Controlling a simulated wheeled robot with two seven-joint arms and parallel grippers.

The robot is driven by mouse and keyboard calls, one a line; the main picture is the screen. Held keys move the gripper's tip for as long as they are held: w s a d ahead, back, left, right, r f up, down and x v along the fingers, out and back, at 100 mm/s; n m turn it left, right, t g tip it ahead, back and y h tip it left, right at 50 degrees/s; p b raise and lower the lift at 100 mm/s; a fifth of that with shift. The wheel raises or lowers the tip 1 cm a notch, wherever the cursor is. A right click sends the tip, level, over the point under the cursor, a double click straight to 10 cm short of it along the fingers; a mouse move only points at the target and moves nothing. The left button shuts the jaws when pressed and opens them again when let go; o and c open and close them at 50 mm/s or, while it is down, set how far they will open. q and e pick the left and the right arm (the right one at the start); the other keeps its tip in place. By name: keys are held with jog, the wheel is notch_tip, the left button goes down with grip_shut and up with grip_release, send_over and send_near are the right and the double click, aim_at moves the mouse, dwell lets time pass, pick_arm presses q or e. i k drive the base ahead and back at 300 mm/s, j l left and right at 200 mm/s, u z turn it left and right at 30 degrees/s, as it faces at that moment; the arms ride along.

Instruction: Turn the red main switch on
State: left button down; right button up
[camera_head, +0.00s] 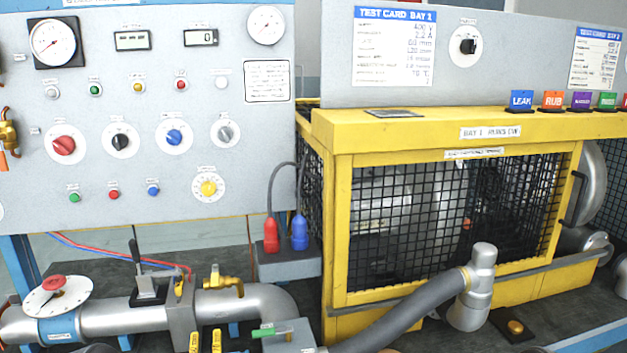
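A red rotary switch (65,145) sits on a round white plate at the left of the grey control panel (225,95). Its grip bar lies slanted, near horizontal. The lettering around it is too small to read. It is the first in a row with a black knob (121,141), a blue knob (174,137) and a grey knob (225,133). Nothing covers the red switch. Neither of my grippers shows in the head view.
A pipe with a red-knobbed dial (52,283), a black lever (136,257) and a brass valve (222,281) runs below the panel. A yellow mesh cage (340,220) stands at the right. Red (270,236) and blue (299,233) plugs sit between them. Space before the red switch looks clear.

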aim_at(64, 145)
jog(key=u, duration=1.25)
